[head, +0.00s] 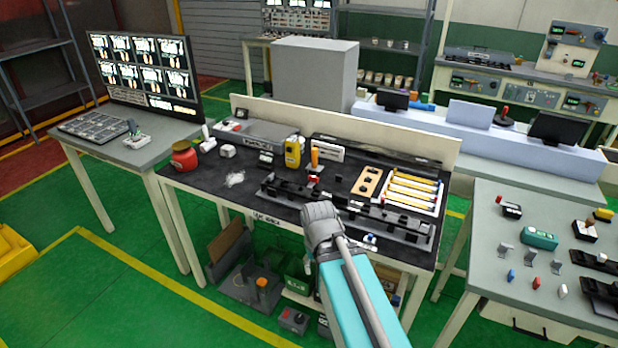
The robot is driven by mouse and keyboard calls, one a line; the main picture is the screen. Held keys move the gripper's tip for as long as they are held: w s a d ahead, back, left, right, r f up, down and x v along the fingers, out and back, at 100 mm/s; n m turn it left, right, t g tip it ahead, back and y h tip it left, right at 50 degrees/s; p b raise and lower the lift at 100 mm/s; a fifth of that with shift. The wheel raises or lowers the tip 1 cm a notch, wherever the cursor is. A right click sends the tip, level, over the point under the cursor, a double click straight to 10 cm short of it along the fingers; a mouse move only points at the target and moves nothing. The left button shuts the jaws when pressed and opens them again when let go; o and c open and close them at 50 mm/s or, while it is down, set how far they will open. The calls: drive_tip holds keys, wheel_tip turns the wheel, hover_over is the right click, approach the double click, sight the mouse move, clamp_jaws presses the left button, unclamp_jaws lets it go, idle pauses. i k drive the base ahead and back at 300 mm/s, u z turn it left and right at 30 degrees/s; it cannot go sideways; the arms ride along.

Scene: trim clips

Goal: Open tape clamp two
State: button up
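A long black fixture rail (402,226) with small dark clamps and blocks lies along the front of the black-topped workbench. A small red part (313,180) stands at its left half, just below an upright orange handle (314,157). I cannot tell which of the clamps is tape clamp two, nor whether it is open or shut. My gripper (322,218) reaches in from the lower right over the front middle of the rail, hiding part of it. Its fingertips are hidden behind the grey wrist, so its opening and any contact do not show.
A white tray of yellow-ended strips (411,188) and a tan holed board (367,182) lie behind the rail. A yellow device (293,151) and a red pot (184,156) stand left. Another bench (490,255) is at right. Green floor is free at left front.

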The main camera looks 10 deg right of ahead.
sight(314, 179)
drive_tip(key=k, duration=0.8)
drive_tip(key=z, duration=0.7)
drive_tip(key=i, duration=1.3)
drive_tip(key=u, duration=0.05)
